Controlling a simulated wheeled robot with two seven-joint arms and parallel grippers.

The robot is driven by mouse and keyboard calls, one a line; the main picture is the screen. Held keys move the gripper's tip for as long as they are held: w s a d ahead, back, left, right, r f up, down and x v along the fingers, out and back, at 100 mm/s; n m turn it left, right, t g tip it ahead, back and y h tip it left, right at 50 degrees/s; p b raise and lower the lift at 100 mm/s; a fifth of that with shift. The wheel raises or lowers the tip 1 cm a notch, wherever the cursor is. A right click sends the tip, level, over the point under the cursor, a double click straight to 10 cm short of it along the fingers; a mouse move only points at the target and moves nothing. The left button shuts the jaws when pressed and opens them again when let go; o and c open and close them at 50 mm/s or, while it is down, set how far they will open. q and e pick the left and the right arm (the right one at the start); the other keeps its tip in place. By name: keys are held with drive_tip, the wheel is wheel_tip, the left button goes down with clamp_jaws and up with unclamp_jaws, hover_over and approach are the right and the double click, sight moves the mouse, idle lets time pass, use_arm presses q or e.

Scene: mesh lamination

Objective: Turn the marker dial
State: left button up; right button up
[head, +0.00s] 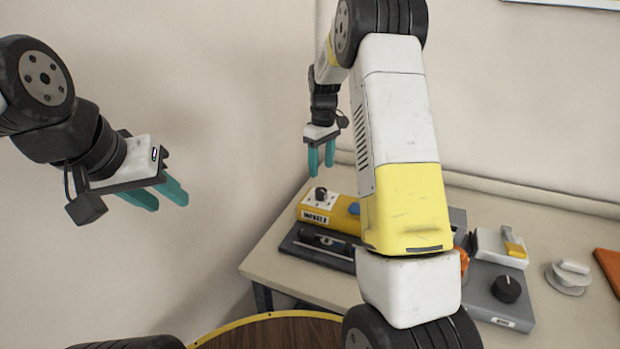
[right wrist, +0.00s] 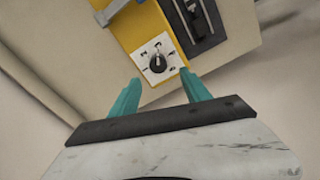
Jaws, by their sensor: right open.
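The likely marker dial is a small black knob (head: 320,194) on a white plate at the end of a yellow box (head: 328,217) on the table. In the right wrist view the knob (right wrist: 157,63) shows with marks around it on the white plate. My right gripper (head: 321,172) points down above the knob, open and empty. In the right wrist view its teal fingertips (right wrist: 158,85) are spread to either side, below the knob in the picture and apart from it. My left gripper (head: 170,200) is open and empty, in the air at the left, away from the table.
A dark base (head: 318,250) with a black slide lies beside the yellow box. A grey box with a black knob (head: 506,289), a white device with a yellow lever (head: 500,247) and a white round item (head: 568,277) stand further right. My right arm hides the table's middle.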

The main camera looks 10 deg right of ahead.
sight(321, 189)
drive_tip(key=shift+w+f, duration=0.3)
drive_tip(key=shift+f, duration=0.5)
wheel_tip(321, 189, down, 7)
drive_tip(key=shift+f, duration=0.1)
drive_tip(key=shift+c, duration=0.2)
clamp_jaws()
